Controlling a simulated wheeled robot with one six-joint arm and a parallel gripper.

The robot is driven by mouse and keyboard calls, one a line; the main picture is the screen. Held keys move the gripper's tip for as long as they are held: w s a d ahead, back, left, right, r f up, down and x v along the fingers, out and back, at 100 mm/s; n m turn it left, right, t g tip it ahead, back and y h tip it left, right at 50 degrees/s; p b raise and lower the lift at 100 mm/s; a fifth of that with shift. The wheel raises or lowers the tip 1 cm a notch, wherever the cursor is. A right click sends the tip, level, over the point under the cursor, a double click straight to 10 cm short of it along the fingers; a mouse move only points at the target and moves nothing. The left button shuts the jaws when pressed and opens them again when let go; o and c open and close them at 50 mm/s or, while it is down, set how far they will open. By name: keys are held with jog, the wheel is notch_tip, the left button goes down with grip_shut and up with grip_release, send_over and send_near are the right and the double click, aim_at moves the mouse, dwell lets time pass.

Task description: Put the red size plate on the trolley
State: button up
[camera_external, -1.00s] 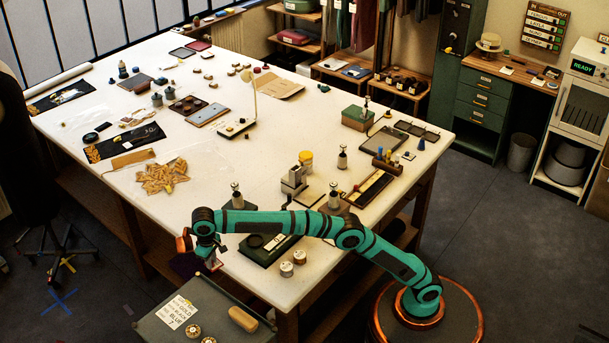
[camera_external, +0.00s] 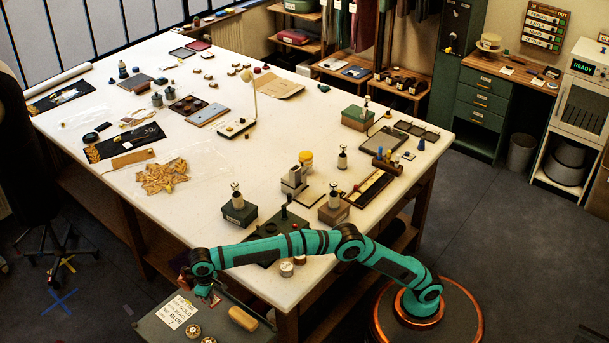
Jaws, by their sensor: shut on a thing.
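The trolley (camera_external: 155,330) stands at the front left, below the big table's near edge. Its grey-green top carries a written card (camera_external: 176,312), two round spools (camera_external: 193,331) and a tan block (camera_external: 242,319). My gripper (camera_external: 206,297) points down just over the trolley's back part, behind the spools and right of the card. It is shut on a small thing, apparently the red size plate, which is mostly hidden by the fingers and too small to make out. I cannot tell whether it touches the trolley top.
My arm reaches across the near corner of the white table (camera_external: 215,265). On that corner are a dark green base (camera_external: 262,252) with pegs, weighted boxes (camera_external: 239,214) and a small round tin (camera_external: 286,270). The trolley's front left has bare room.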

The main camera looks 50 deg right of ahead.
aim_at(212, 310)
jog(key=shift+f, duration=2.35)
jog(key=shift+f, duration=0.1)
jog(key=o, duration=0.9)
jog(key=shift+o, duration=0.2)
notch_tip(212, 310, up, 12)
jog(key=shift+f, duration=0.25)
jog(key=shift+r, duration=0.35)
